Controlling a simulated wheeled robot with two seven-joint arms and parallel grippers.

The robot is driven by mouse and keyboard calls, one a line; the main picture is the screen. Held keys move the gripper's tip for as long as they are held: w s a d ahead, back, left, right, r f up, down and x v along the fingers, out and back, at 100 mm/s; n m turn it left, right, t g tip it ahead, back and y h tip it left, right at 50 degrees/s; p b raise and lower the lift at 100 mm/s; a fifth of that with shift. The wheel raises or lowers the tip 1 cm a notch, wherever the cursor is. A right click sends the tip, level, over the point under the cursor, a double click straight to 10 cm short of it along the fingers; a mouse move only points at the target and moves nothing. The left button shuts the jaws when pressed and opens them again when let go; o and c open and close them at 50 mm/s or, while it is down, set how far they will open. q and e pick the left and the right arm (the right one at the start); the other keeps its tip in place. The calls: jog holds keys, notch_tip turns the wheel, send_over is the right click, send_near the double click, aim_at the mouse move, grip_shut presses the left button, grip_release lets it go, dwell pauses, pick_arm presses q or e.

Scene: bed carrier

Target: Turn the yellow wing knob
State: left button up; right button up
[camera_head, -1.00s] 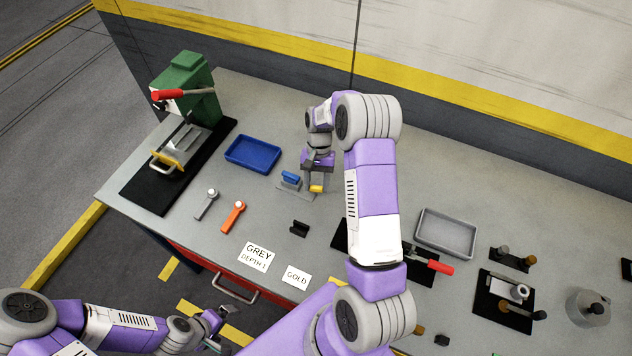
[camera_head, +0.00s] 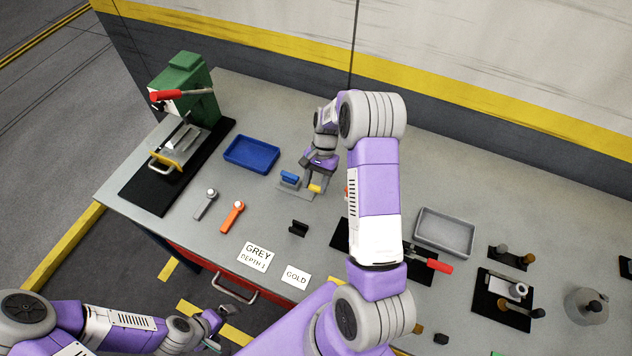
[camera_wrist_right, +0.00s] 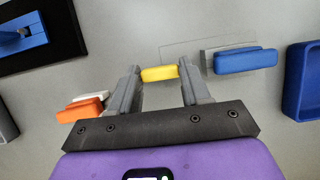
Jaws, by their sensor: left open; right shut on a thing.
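The yellow wing knob (camera_head: 314,189) stands on a thin grey plate on the workbench. In the right wrist view the yellow wing knob (camera_wrist_right: 160,73) lies crosswise between the two fingertips. My right gripper (camera_head: 316,184) reaches down over it and is shut on it; it also shows in the right wrist view (camera_wrist_right: 162,82). The knob's base is partly hidden by the fingers. My left gripper (camera_head: 215,325) is open and empty, low at the left, in front of the bench and away from the knob.
A blue wing knob (camera_head: 290,177) stands close to the left of the yellow one. A blue tray (camera_head: 252,154) lies further left. Cards reading GREY DEPTH 1 (camera_head: 255,256) and GOLD (camera_head: 296,277) lie in front.

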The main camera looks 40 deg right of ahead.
jog(key=o, duration=1.1)
jog(key=shift+c, duration=0.2)
jog(key=shift+r, duration=0.15)
jog(key=v, duration=0.7)
jog(key=shift+r, duration=0.15)
jog(key=shift+d+p, duration=0.1)
jog(key=shift+p, duration=0.2)
